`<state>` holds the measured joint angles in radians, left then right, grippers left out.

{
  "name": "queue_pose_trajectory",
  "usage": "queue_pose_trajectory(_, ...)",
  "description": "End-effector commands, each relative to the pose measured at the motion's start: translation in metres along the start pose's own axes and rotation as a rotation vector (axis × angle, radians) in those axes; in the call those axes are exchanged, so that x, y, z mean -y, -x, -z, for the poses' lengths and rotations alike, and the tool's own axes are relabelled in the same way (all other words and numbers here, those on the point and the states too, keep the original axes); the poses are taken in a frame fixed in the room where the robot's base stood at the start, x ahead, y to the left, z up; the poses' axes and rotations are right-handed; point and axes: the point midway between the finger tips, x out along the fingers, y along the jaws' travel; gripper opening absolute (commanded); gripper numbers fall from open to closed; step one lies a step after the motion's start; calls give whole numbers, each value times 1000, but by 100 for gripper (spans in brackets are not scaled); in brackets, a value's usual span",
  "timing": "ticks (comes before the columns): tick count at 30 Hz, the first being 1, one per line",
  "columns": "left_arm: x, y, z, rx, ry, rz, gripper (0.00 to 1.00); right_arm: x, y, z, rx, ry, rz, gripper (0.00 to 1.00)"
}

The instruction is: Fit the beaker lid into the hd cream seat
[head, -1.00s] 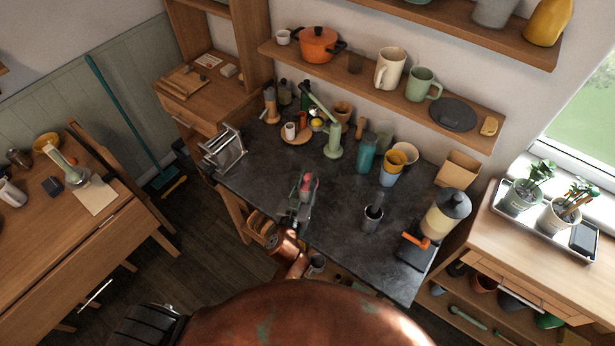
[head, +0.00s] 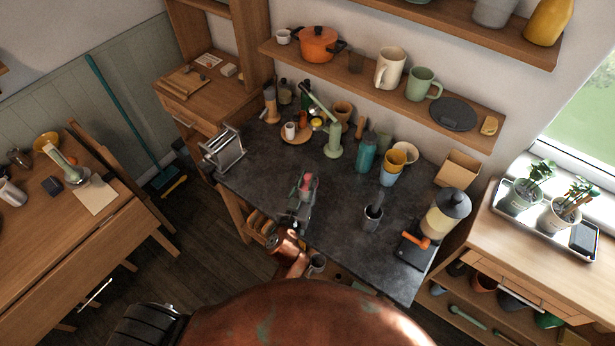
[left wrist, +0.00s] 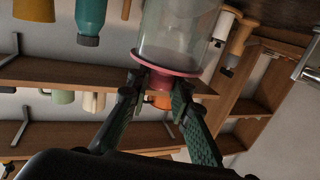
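The beaker lid (left wrist: 160,74), pink with a knob, shows in the left wrist view, where the picture is upside down. Its flat pink rim lies against the mouth of a clear glass vessel (left wrist: 180,32). I cannot tell whether the two are joined. My left gripper (left wrist: 158,88) has its green-padded fingers closed on the knob. In the head view the left gripper (head: 300,203) is over the front of the dark counter, with the pink lid (head: 307,181) at its tips. I cannot make out the hd cream seat with certainty. My right gripper is not in view.
The counter between rack and gripper is clear.

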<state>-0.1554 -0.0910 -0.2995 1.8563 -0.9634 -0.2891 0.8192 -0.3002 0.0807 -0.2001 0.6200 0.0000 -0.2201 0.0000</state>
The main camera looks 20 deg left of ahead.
Motion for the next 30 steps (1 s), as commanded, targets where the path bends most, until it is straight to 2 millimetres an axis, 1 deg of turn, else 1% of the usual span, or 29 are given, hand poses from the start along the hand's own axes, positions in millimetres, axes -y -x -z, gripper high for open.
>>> queue_pose_trajectory(1, 0, 0, 1, -1, 0, 0, 23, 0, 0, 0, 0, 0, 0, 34)
queue_pose_trajectory(6, 0, 0, 1, -1, 0, 0, 34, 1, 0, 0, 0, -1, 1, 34)
queue_pose_trajectory(9, 0, 0, 1, -1, 0, 0, 40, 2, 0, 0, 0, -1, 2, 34)
queue_pose_trajectory(15, 0, 0, 0, -1, 0, 0, 40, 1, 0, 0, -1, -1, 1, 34)
queue_pose_trajectory(18, 0, 0, 4, -3, 0, -1, 40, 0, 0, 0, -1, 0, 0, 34)
queue_pose_trajectory(22, 0, 0, 20, -7, -1, -1, 40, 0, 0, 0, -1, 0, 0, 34)
queue_pose_trajectory(30, -1, 3, 71, -7, 0, -1, 40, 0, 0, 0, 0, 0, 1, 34)
